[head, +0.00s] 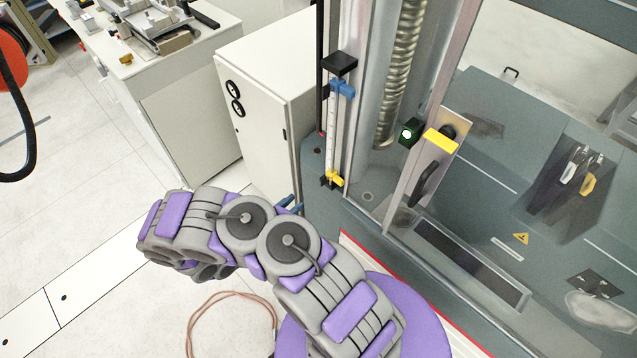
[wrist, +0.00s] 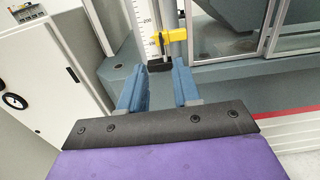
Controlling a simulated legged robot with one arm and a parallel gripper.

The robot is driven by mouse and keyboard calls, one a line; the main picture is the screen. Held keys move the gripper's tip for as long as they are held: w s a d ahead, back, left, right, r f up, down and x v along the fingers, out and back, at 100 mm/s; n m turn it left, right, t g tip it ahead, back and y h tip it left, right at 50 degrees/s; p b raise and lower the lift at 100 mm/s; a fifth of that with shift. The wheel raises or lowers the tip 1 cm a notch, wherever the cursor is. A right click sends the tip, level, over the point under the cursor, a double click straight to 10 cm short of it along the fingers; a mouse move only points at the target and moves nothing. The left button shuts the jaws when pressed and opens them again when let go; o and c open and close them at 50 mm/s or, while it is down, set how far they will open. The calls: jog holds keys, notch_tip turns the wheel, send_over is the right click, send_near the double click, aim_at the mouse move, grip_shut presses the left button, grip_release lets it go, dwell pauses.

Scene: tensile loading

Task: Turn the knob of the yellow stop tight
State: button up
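The yellow stop (head: 334,181) sits low on the upright scale rail (head: 333,135) at the front left of the testing machine. A small dark part, which looks like its knob (head: 323,181), sticks out at its left. In the wrist view the yellow stop (wrist: 177,35) is just beyond and above the fingertips. My gripper (wrist: 160,67) is open, its two blue fingers apart with nothing between them. In the head view my gripper (head: 289,205) is partly hidden by my arm, left of and below the stop. It appears apart from the stop.
A blue stop (head: 342,88) sits higher on the rail, under a black cap (head: 340,64). A white cabinet (head: 262,110) stands close on the left. The machine's door handle (head: 425,184) is at the right. Floor at the lower left is mostly clear, with a looped cable (head: 232,294).

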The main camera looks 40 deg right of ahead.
aim_at(325, 180)
jog(key=d+b, duration=0.1)
jog(key=d, duration=1.1)
jog(key=shift+w, duration=0.4)
jog(key=shift+c, duration=0.3)
grip_shut()
